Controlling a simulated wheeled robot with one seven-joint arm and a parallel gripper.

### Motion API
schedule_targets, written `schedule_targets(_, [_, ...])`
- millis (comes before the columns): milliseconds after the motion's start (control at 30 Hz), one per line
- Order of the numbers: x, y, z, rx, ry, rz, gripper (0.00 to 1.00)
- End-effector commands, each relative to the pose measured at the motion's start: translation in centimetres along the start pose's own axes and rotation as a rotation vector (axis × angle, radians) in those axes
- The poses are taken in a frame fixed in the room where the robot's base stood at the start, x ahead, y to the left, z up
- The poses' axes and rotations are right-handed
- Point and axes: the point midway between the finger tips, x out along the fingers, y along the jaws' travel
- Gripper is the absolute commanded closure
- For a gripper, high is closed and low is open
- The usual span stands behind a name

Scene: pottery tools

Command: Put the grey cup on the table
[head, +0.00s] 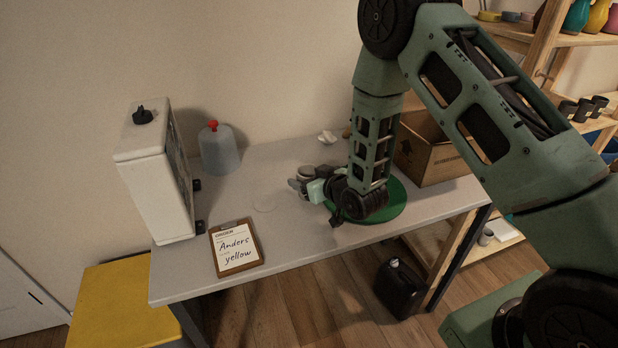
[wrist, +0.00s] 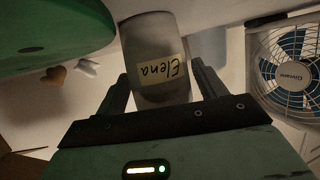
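The grey cup (wrist: 160,55) is between the two fingers of my gripper (wrist: 161,85) in the wrist view, with a pale label reading "Elena" that appears upside down there. Both fingers lie against the cup's sides, so my gripper looks shut on it. In the head view my gripper (head: 314,186) is low over the middle of the grey table (head: 285,225), with the cup (head: 305,172) at its tip. I cannot tell whether the cup's base touches the table.
A round green disc (head: 397,207) is right of my gripper, partly behind my arm. A cardboard box (head: 430,160) stands at the right. A white fan unit (head: 160,180), grey jug (head: 219,152) and clipboard (head: 236,248) are left. The table's front middle is clear.

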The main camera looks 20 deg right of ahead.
Motion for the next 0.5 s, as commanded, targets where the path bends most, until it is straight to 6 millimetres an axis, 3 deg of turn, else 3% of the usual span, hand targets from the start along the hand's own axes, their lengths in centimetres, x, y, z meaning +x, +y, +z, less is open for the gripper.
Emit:
schedule_targets(367, [-0.1, 0.0, -0.4, 0.0, 0.0, 0.0, 0.23])
schedule_targets(500, [-1.7, 0.0, -0.2, 0.001, -0.002, 0.001, 0.23])
